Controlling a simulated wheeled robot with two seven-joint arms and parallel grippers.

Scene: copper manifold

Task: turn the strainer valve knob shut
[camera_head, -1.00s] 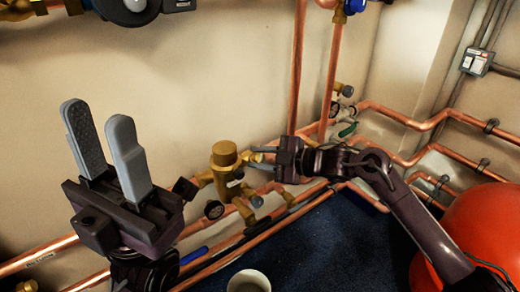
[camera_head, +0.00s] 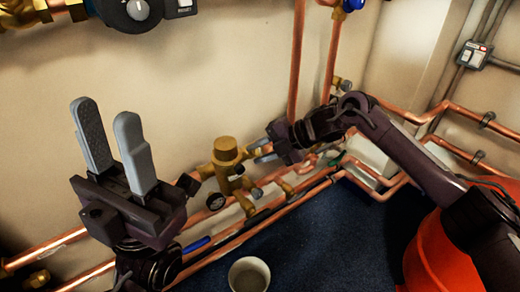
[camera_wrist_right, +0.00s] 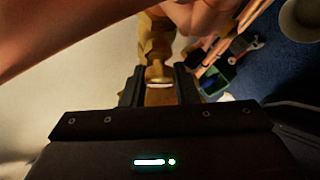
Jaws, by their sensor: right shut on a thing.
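The brass strainer valve (camera_head: 226,172) stands on the copper pipework low on the wall, in the middle of the head view. My right gripper (camera_head: 260,152) reaches it from the right, its fingers beside the upper part of the brass body. In the right wrist view the gripper (camera_wrist_right: 160,92) is shut on a brass piece (camera_wrist_right: 159,97), which looks like the strainer valve knob. The fingers hide its sides, so its exact turn cannot be told. My left gripper (camera_head: 106,112) is open and empty, its fingers pointing up, left of the valve and apart from it.
Copper pipes (camera_head: 295,60) rise behind my right gripper, and more run along the wall. A pale cup (camera_head: 249,274) stands on the dark blue floor (camera_head: 335,240). A red-orange vessel (camera_head: 440,262) is at lower right.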

